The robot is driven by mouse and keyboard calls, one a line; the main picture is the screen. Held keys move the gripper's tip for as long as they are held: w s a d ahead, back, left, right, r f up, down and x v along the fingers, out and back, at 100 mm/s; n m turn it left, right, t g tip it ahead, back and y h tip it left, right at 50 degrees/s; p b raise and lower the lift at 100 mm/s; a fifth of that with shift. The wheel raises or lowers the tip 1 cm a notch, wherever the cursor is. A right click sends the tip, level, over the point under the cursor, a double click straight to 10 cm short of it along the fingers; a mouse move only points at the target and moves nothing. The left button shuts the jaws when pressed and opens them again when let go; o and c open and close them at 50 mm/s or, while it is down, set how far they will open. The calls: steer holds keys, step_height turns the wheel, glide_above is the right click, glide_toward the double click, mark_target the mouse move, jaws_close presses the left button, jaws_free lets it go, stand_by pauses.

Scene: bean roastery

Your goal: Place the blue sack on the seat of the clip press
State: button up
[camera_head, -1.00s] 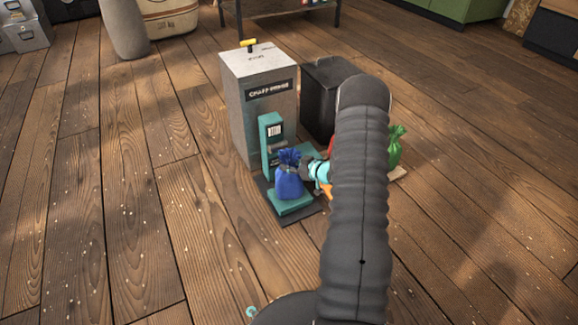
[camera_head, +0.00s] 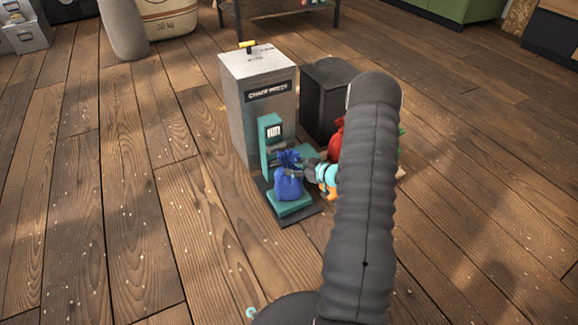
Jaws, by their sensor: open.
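The blue sack (camera_head: 289,184) stands upright on the teal seat (camera_head: 290,205) of the clip press (camera_head: 268,141), in front of its teal upright. The seat rests on a dark base plate. My gripper (camera_head: 309,172) is open just right of the sack's tied neck. It is small in the view, so I cannot tell whether a fingertip still touches the cloth. My dark arm hides the area to the right of the gripper.
A grey chaff press cabinet (camera_head: 259,100) stands behind the clip press, with a black bin (camera_head: 328,97) beside it. The plank floor at left is clear.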

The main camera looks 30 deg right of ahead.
steer(key=v, duration=0.8)
steer(key=w+r+g+h, duration=0.1)
steer(key=w+r+h, duration=0.15)
steer(key=r, duration=0.45)
steer(key=w+r+h, duration=0.1)
steer(key=r+h, duration=0.2)
steer(key=r, duration=0.4)
steer(key=s+a+r+m+g+h, duration=0.1)
steer(key=s+a+r+m+h, duration=0.25)
steer(key=r, duration=0.75)
steer(key=s+a+r+g+y, duration=0.1)
steer(key=s+a+r, duration=0.3)
steer(key=s+a, duration=0.6)
steer(key=s+a+r+m+g+y, duration=0.1)
steer(key=s+a+r+g+y, duration=0.1)
steer(key=s+a, duration=0.8)
steer(key=s+r+g+p, duration=0.1)
steer(key=s+r, duration=0.1)
steer(key=s, duration=0.6)
steer(key=shift+a+r+g, duration=0.2)
steer(key=shift+a+g, duration=0.15)
steer(key=shift+g, duration=0.05)
steer(key=shift+s+d+m, duration=0.1)
steer(key=shift+d+m, duration=0.05)
steer(key=shift+m, duration=0.1)
